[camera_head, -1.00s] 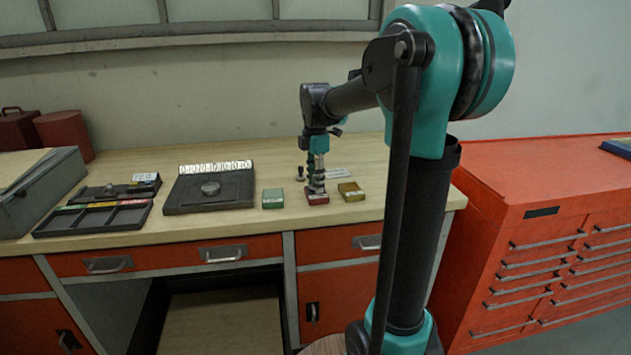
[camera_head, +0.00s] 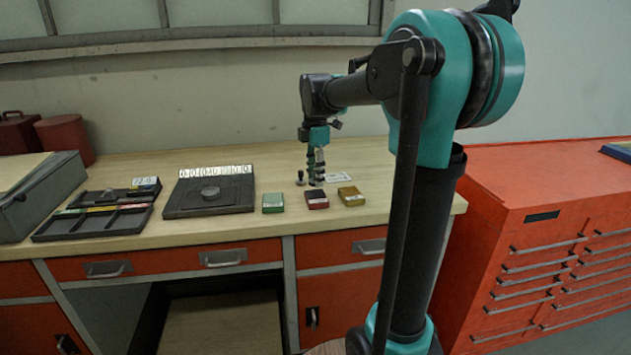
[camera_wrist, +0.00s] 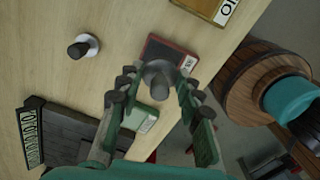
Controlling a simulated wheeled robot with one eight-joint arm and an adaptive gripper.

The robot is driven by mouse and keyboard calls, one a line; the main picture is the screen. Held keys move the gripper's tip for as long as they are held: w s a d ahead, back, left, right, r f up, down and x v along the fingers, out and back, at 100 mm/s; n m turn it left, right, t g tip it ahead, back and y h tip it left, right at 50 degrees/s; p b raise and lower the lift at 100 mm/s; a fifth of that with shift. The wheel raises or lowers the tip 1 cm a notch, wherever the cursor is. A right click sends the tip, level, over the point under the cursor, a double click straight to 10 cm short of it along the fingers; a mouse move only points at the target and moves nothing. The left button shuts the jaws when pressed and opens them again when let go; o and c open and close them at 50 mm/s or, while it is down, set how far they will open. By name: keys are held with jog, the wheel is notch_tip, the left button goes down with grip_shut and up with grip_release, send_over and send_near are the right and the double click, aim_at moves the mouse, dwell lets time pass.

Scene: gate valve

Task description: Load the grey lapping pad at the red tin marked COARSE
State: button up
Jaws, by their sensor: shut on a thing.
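My gripper (camera_wrist: 158,76) is shut on a grey lapping pad (camera_wrist: 160,84), held by its knob-like body between the fingers. In the head view my gripper (camera_head: 316,181) hangs just behind the red tin (camera_head: 317,199), seemingly raised above it. In the wrist view the red tin (camera_wrist: 153,46) lies beyond the pad, which covers part of it. The tin's label is partly visible but unreadable. The pad's underside is hidden, and I cannot tell its exact gap from the tin.
A green tin (camera_head: 273,202) and a yellow tin (camera_head: 351,196) flank the red one. A dark-knobbed piece with a white base (camera_wrist: 83,46) stands nearby. A black plate (camera_head: 180,208) with a number strip and a compartment tray (camera_head: 60,236) lie to the left.

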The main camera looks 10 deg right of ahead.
jog(key=shift+r, duration=1.7)
